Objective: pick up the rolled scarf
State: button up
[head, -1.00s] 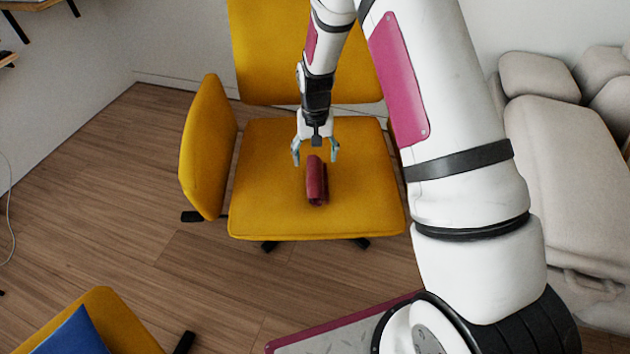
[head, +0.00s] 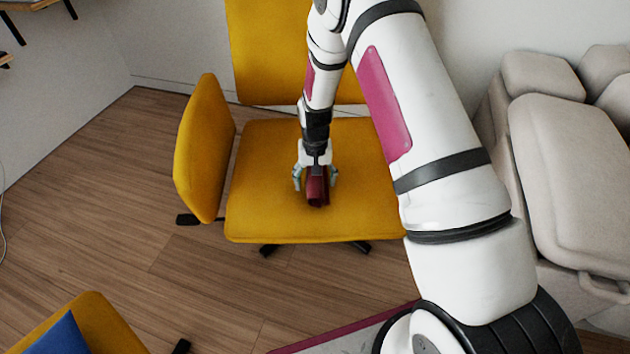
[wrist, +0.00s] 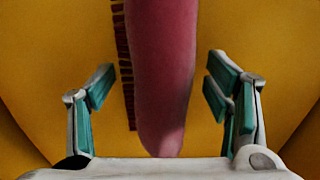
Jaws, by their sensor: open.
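The rolled scarf (head: 318,189) is dark red and lies on the yellow chair seat (head: 260,210). In the wrist view the scarf (wrist: 162,75) runs lengthwise between the two fingers, with a dark fringe along its left side. My gripper (head: 315,180) is low over the seat with one finger on each side of the scarf. In the wrist view the gripper (wrist: 160,92) is open, with a gap between each finger and the scarf. The far part of the scarf is hidden by my gripper in the head view.
The yellow chair has a backrest (head: 270,50) behind and an armrest (head: 205,145) on the left. A beige sofa (head: 570,170) stands at the right. Another yellow chair (head: 105,325) with a blue cushion (head: 62,338) is at the lower left. The wood floor (head: 90,190) is clear on the left.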

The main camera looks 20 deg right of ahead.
jog(key=shift+r, duration=0.1)
jog(key=c, duration=1.4)
jog(key=shift+o, duration=0.2)
